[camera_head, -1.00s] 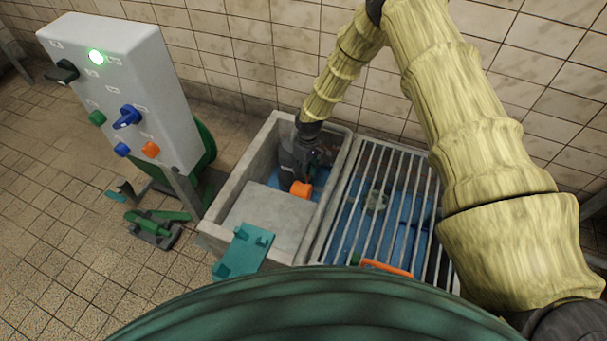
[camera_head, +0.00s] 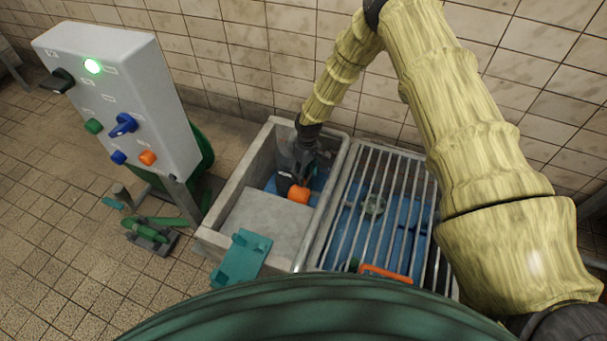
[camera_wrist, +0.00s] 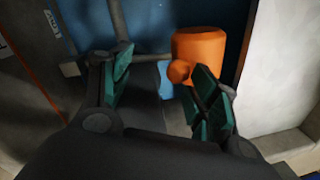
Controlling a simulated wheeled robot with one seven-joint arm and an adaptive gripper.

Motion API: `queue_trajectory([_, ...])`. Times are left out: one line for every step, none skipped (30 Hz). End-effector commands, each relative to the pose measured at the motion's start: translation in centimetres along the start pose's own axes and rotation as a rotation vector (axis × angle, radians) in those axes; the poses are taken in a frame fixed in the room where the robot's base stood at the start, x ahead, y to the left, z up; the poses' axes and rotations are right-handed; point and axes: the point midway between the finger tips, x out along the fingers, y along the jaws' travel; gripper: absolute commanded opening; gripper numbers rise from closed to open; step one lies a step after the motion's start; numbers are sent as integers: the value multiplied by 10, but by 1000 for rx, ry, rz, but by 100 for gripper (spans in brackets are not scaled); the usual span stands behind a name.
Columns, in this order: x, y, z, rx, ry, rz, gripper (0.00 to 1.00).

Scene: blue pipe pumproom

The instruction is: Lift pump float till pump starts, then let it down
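The orange pump float (camera_head: 298,195) hangs over the blue floor of the open left basin (camera_head: 234,186). In the wrist view the float (camera_wrist: 200,55) is a rounded cylinder with a small knob on its near side, just beyond the right finger. My gripper (camera_head: 297,177) reaches down into the basin beside the float. In the wrist view my gripper (camera_wrist: 160,92) has its green-padded fingers apart with nothing clearly between them. Whether the right finger touches the float cannot be told. The pump itself is hard to make out behind my gripper.
A grey control box (camera_head: 120,100) stands at left with a lit green lamp (camera_head: 93,66), knobs and buttons. A barred grate (camera_head: 372,205) covers the right basin. A teal bracket (camera_head: 243,257) sits on the front rim. Basin walls surround my gripper closely.

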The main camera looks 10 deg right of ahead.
Motion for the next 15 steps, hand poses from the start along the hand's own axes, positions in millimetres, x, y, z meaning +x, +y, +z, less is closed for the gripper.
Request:
queue_trajectory([0, 4, -1, 0, 2, 5, 45])
queue_trajectory([0, 3, -1, 0, 2, 5, 45])
queue_trajectory([0, 3, -1, 0, 2, 4, 45])
queue_trajectory([0, 2, -1, 0, 1, 4, 45])
queue_trajectory([0, 2, -1, 0, 1, 4, 45])
queue_trajectory([0, 2, -1, 0, 1, 3, 45])
queue_trajectory([0, 2, -1, 0, 1, 3, 45])
queue_trajectory([0, 1, 0, 0, 0, 3, 45])
queue_trajectory([0, 1, 0, 0, 0, 2, 45])
queue_trajectory([0, 1, 0, 0, 0, 2, 45])
queue_trajectory([0, 1, 0, 0, 0, 2, 45])
queue_trajectory([0, 1, 0, 0, 0, 2, 45])
queue_trajectory([0, 1, 0, 0, -1, 1, 45])
queue_trajectory([0, 1, 0, 0, -1, 1, 45])
queue_trajectory([0, 0, 0, 0, -1, 1, 45])
